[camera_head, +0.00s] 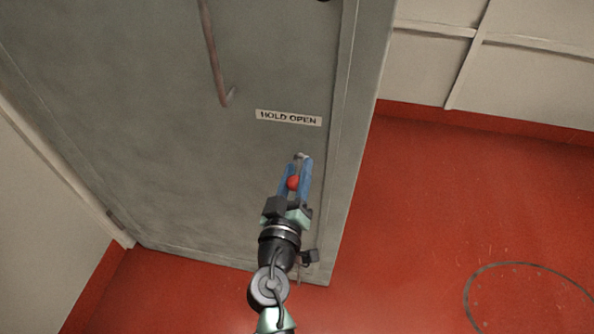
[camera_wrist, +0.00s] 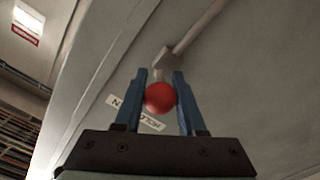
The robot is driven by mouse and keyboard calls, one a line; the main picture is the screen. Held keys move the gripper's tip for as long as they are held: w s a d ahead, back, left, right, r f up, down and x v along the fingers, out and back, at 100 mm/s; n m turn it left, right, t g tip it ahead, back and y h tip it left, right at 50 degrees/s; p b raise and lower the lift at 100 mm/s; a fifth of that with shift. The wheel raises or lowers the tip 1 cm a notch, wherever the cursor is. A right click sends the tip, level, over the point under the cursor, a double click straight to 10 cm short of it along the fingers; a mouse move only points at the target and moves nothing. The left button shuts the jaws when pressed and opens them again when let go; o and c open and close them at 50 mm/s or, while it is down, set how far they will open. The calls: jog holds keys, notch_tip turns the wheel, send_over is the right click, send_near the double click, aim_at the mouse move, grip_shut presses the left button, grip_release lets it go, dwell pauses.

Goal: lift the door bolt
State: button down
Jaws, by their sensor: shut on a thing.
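The door bolt shows as a red ball knob (camera_head: 293,183) low on the grey door (camera_head: 150,130), near its right edge. My gripper (camera_head: 296,170) has its blue fingers on either side of the knob and is shut on it. In the wrist view, the red knob (camera_wrist: 160,97) sits between the two fingers (camera_wrist: 160,82). A small grey metal piece (camera_wrist: 162,62) shows just beyond the fingertips. The rest of the bolt is hidden by the knob and fingers.
A "HOLD OPEN" label (camera_head: 289,117) is on the door above my gripper. A long bar handle (camera_head: 213,50) runs down the door to the upper left. Red floor (camera_head: 430,220) lies clear to the right, below a pale panelled wall (camera_head: 430,65).

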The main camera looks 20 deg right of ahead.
notch_tip(320, 180, up, 5)
jog(key=p, duration=0.3)
jog(key=shift+w, duration=0.1)
jog(key=c, duration=0.6)
grip_release()
jog(key=shift+f, duration=0.15)
jog(key=shift+f, duration=0.1)
jog(key=shift+s+a, duration=0.2)
jog(key=shift+s, duration=0.15)
jog(key=b+v, duration=0.1)
jog(key=v, duration=1.1)
jog(key=shift+b, duration=0.4)
